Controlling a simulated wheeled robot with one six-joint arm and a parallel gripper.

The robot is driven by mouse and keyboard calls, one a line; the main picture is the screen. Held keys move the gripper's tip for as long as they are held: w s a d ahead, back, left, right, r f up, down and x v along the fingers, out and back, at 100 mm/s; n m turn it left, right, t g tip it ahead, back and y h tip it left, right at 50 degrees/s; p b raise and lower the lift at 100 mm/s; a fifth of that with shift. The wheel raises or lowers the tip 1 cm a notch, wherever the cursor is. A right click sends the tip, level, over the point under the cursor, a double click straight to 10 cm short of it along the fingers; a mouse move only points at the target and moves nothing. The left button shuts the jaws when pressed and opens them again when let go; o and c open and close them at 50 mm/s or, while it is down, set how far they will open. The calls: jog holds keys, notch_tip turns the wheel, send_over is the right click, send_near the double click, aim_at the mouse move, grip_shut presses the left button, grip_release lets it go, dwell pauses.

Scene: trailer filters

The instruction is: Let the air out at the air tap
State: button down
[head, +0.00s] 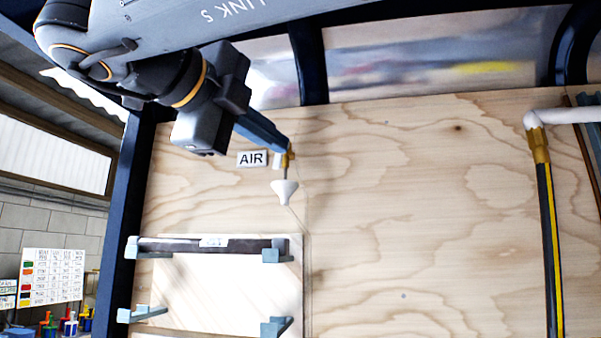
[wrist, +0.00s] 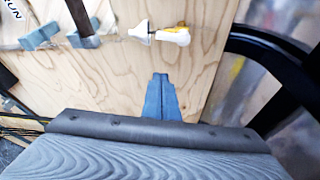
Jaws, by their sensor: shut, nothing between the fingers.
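The air tap is a small brass fitting (head: 290,160) on the plywood wall, right beside the AIR label (head: 252,158). A white funnel (head: 285,190) hangs below it on a thin stem. In the wrist view the tap (wrist: 176,36) shows a white and yellow body, with the funnel (wrist: 139,32) to its left. My gripper (head: 286,146) has blue fingers, shut and empty. In the head view its tips overlap the top of the tap. In the wrist view the fingertips (wrist: 160,76) point at the tap with a gap between. Whether they touch is not shown.
A dark bar (head: 220,246) rests on grey-blue brackets (head: 275,251) below the tap. A black and yellow hose (head: 550,240) hangs from a white pipe at the right. Dark frame posts edge the plywood. The wall between tap and hose is clear.

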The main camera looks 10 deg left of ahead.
aim_at(280, 156)
jog(key=w+p, duration=0.5)
jog(key=w, duration=0.3)
jog(key=shift+w+d+r, duration=0.1)
jog(key=shift+w+r, duration=0.05)
jog(key=shift+w, duration=0.15)
jog(key=shift+a, duration=0.3)
